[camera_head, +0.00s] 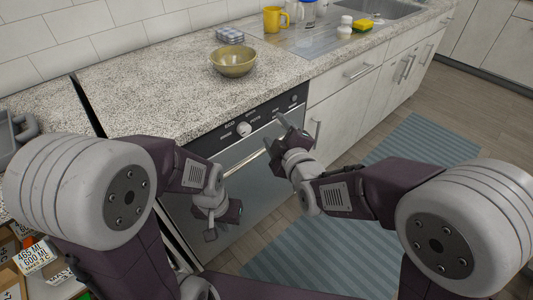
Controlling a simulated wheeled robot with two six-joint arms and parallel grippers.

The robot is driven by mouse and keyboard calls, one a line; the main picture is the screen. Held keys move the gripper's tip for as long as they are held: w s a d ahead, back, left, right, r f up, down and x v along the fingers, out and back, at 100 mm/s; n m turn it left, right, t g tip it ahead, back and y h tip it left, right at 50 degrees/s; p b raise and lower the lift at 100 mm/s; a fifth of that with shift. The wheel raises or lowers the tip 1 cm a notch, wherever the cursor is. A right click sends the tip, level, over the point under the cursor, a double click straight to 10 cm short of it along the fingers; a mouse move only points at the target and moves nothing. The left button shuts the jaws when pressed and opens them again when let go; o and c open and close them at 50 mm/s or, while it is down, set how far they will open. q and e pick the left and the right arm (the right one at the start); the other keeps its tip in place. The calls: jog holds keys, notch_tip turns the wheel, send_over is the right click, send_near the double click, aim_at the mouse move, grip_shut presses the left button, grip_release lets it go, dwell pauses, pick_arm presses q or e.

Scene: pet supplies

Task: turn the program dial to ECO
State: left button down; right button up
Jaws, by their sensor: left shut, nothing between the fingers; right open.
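The program dial (244,129) is a round pale knob on the black control strip of the dishwasher (240,170), under the counter. Printed labels surround it; ECO (230,125) reads at its upper left. I cannot tell which label the dial points to. My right gripper (275,131) is open and empty, just right of the dial and apart from it in the picture, its fingers toward the control strip. My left gripper (210,235) is shut and empty, pointing down in front of the dishwasher door, below the dial.
Boxes (40,258) lie at lower left. A blue-grey mat (415,150) covers part of the floor.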

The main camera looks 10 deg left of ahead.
jog(key=n+y+b, duration=0.1)
jog(key=b, duration=0.1)
send_near(246, 131)
jog(key=shift+g, duration=0.4)
jog(key=b+x, duration=0.1)
jog(key=x, duration=0.7)
jog(key=shift+w+r, duration=0.1)
jog(key=shift+w, duration=0.1)
jog(key=shift+w+a, duration=0.15)
jog(key=shift+w, duration=0.1)
pick_arm(q)
jog(key=f, duration=0.5)
jog(key=shift+s+a+f, duration=0.15)
jog(key=shift+s+a, duration=0.15)
pick_arm(e)
grip_shut()
jog(key=shift+r, duration=0.1)
